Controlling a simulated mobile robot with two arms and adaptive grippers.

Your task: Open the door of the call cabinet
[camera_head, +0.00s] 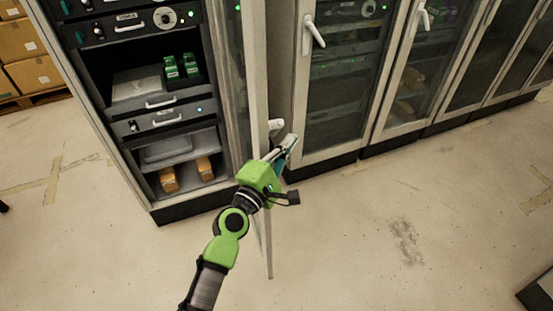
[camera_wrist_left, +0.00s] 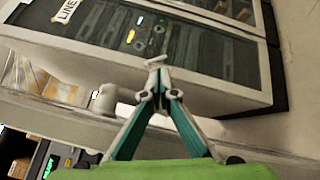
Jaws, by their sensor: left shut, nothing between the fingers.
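The cabinet with the open front (camera_head: 140,195), which I take to be the call cabinet, stands at the left in the head view. Its glass door (camera_head: 256,60) is swung out wide, seen nearly edge-on. The door's pale handle (camera_head: 276,125) sticks out on its right side; a pale handle also shows in the left wrist view (camera_wrist_left: 104,99). My left gripper (camera_head: 291,143) is shut and empty, just below and right of the handle. In the left wrist view its fingertips (camera_wrist_left: 156,66) meet to the right of the handle, seemingly apart from it. My right gripper is not in view.
Inside the open cabinet are grey units, green boxes (camera_head: 180,66) and brown packets (camera_head: 170,180). A row of closed glass-door cabinets (camera_head: 340,100) stands to the right. Cardboard boxes (camera_head: 35,75) are stacked at the far left. The floor (camera_head: 400,220) in front is largely clear.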

